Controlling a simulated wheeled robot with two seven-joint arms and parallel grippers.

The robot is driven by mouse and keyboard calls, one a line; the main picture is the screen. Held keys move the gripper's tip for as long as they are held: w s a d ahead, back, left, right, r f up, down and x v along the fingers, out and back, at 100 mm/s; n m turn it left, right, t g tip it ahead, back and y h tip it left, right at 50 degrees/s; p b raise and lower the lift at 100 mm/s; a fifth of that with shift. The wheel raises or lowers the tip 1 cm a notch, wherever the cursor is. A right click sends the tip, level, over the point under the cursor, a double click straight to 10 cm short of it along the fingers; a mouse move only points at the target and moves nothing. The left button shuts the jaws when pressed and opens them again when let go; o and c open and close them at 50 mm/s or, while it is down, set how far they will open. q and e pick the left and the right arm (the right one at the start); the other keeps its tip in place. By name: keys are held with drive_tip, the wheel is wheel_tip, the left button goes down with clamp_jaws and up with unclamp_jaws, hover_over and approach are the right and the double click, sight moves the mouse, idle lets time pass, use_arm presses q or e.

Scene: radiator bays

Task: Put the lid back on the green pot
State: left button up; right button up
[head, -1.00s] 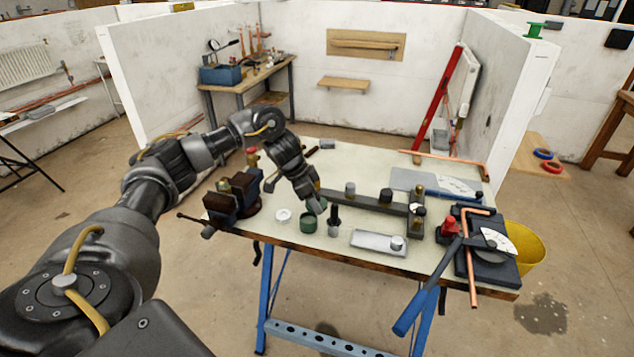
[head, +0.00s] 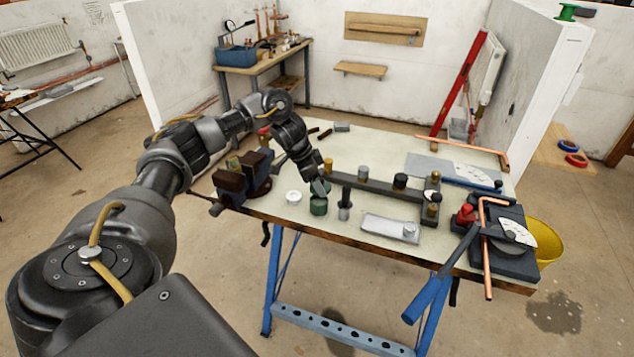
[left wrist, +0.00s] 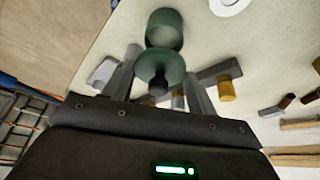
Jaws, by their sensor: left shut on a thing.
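The green pot (head: 319,207) stands on the workbench near its front edge; its open round mouth shows in the left wrist view (left wrist: 164,30). My left gripper (head: 319,188) is tilted down just above and behind the pot. In the left wrist view, my left gripper (left wrist: 160,80) is shut on the dark knob of a green disc-shaped lid (left wrist: 158,64). The lid overlaps the pot's near rim there, but I cannot tell whether they touch. In the head view the fingers largely hide the lid. My right gripper is not in view.
A white round piece (head: 293,197) lies left of the pot, with a vise (head: 243,180) beyond it. A dark post (head: 345,203) stands close right of the pot. A dark bar with knobs (head: 375,188) and a grey tray (head: 390,229) lie further right.

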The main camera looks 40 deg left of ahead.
use_arm(q)
drive_tip(key=shift+f+b, duration=0.45)
drive_tip(key=shift+f, duration=1.3)
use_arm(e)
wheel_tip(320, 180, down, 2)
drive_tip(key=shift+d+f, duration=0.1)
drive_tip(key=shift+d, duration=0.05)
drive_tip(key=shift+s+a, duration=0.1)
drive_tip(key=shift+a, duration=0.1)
use_arm(q)
drive_tip(key=shift+s+a, duration=0.15)
drive_tip(key=shift+s, duration=0.05)
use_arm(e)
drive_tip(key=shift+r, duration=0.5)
use_arm(q)
drive_tip(key=shift+p, duration=0.3)
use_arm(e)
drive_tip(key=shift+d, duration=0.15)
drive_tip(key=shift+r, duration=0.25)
use_arm(q)
drive_tip(key=shift+f+p, duration=0.2)
drive_tip(key=shift+p, duration=0.55)
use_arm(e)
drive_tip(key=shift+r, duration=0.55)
use_arm(q)
drive_tip(key=shift+p, duration=0.45)
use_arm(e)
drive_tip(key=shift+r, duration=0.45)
